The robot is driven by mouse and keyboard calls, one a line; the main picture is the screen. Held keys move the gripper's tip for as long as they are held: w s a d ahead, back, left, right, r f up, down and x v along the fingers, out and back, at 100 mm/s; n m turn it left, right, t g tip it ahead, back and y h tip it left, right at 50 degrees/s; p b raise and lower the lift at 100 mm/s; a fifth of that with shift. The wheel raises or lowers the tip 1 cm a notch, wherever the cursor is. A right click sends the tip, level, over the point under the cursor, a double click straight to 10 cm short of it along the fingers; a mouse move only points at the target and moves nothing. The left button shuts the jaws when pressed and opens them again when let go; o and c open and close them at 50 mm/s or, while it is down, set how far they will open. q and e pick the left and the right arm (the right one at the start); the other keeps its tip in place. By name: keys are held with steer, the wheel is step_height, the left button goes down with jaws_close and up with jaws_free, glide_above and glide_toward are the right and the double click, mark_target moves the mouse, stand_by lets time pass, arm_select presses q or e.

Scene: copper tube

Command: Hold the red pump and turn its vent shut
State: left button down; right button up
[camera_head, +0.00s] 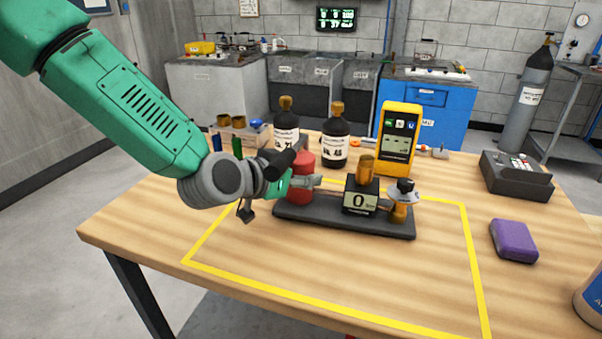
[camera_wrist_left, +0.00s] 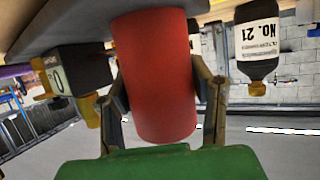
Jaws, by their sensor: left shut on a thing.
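The red pump (camera_head: 301,178) is an upright red cylinder at the left end of a dark base plate (camera_head: 343,227) on the table. My left gripper (camera_head: 303,182) has its fingers around the pump, and the left wrist view shows the red body (camera_wrist_left: 155,75) between both fingers. On the same plate stand a black gauge block reading 0 (camera_head: 360,200) with a brass cylinder (camera_head: 366,168) on top, and a brass fitting with a black knob (camera_head: 405,186) and a pale disc at the right end. Which part is the vent I cannot tell for sure. My right gripper does not show.
Two dark bottles (camera_head: 335,138) and a yellow meter (camera_head: 397,135) stand behind the plate. A purple block (camera_head: 514,241) lies at the right, with a grey device (camera_head: 516,178) behind it. A yellow taped outline (camera_head: 300,301) surrounds clear table in front.

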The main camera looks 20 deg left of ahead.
arm_select(q)
steer(key=shift+f+b, duration=0.35)
steer(key=shift+b, duration=0.05)
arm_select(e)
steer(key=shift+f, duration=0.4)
arm_select(q)
steer(key=shift+f, duration=0.1)
steer(key=shift+s+f, duration=0.15)
steer(key=shift+f, duration=0.1)
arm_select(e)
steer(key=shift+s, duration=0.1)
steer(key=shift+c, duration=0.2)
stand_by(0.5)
arm_select(q)
steer(key=shift+d, duration=0.1)
